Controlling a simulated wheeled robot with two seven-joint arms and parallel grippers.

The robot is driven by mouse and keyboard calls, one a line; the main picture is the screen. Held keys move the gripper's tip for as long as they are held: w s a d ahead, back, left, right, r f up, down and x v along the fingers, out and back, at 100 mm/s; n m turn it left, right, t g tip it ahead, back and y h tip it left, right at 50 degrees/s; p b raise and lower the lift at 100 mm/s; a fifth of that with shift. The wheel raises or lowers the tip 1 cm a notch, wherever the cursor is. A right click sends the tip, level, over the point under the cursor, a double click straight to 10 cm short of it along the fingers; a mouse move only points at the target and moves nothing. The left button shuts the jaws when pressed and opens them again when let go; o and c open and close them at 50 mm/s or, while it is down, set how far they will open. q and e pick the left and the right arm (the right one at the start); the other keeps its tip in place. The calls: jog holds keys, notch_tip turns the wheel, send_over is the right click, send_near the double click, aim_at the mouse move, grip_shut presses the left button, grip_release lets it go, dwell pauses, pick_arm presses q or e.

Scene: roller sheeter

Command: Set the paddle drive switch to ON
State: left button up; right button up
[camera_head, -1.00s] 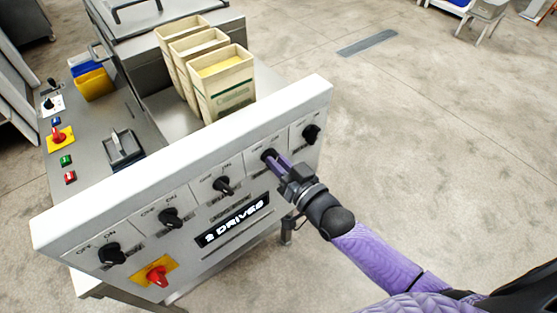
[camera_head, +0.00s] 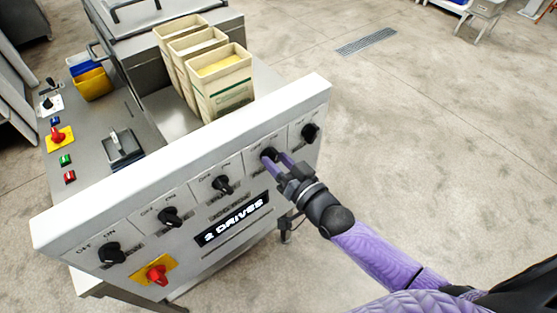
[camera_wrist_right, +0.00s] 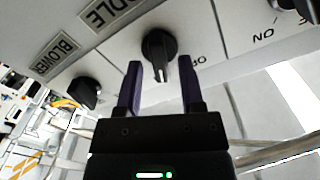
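The paddle drive switch (camera_head: 268,155) is a black rotary knob, second from the right in the row on the white sloping panel (camera_head: 190,172). In the right wrist view the knob (camera_wrist_right: 158,46) sits under a partly cut-off label ending in "DLE". Its pointer hangs down, leaning slightly right toward the OFF mark; its ON mark is hidden. My right gripper (camera_head: 281,162) is at this knob. In the wrist view its two purple fingers (camera_wrist_right: 159,78) are spread, one on each side of the knob, with gaps to its handle. My left gripper is out of view.
The BLOWER knob (camera_wrist_right: 85,92) is beside it, at the panel's right end in the head view (camera_head: 310,132). Several other black knobs, a red switch on yellow (camera_head: 157,274) and a "2 DRIVES" display (camera_head: 234,219) share the panel. Cream bins (camera_head: 222,82) stand behind it.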

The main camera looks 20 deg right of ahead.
jog(key=shift+s, duration=0.2)
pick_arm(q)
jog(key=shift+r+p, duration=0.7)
pick_arm(e)
jog(key=v, duration=0.9)
jog(key=shift+s+d, duration=0.15)
jog(key=shift+s, duration=0.1)
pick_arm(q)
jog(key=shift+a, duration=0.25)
